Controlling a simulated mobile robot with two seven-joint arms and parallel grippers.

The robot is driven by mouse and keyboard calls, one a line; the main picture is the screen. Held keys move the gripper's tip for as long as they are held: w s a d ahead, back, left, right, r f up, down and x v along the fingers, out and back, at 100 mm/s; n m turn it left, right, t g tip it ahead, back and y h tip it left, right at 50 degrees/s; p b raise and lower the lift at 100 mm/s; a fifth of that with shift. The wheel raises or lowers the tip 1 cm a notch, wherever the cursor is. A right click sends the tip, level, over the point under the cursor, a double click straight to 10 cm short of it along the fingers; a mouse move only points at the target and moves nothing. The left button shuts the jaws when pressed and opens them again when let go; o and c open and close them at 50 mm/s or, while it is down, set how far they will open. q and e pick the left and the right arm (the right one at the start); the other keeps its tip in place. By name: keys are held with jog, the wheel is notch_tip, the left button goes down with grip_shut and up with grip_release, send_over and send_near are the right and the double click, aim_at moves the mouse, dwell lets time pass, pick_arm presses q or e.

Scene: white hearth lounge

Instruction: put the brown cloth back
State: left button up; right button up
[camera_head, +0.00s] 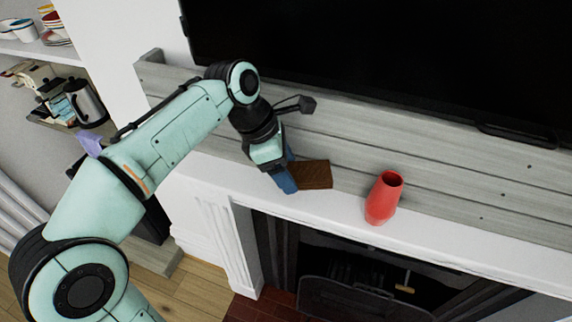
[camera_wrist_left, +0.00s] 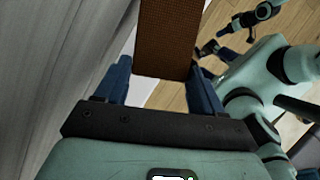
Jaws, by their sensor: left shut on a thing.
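The brown cloth (camera_head: 313,174) looks like a flat, stiff rectangle, low over the white mantel shelf (camera_head: 346,205). I cannot tell whether it touches the shelf. My left gripper (camera_head: 286,178) is shut on its left end with blue fingers. In the left wrist view the brown cloth (camera_wrist_left: 165,40) sits between the two fingers of my left gripper (camera_wrist_left: 162,85) and reaches away from them. My right gripper is not in the head view. Parts of my other arm show small in the left wrist view, and the jaws there are too unclear to read.
A red vase (camera_head: 383,198) stands upright on the shelf, right of the cloth. Grey planks (camera_head: 420,165) and a black television (camera_head: 390,60) are behind. The fireplace opening (camera_head: 350,262) lies below. The shelf is clear right of the vase. A kettle (camera_head: 86,102) stands far left.

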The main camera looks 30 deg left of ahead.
pick_arm(q)
jog(key=shift+f, duration=0.25)
jog(key=o, duration=1)
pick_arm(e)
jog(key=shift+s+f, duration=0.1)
pick_arm(q)
jog(key=p+v, duration=0.2)
jog(key=v, duration=1.1)
jog(key=shift+d+r+p, duration=0.25)
jog(key=shift+p, duration=0.1)
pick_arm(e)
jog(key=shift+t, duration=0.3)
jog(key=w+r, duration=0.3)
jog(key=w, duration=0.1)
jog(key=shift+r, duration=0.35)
pick_arm(q)
jog(key=shift+w, duration=0.2)
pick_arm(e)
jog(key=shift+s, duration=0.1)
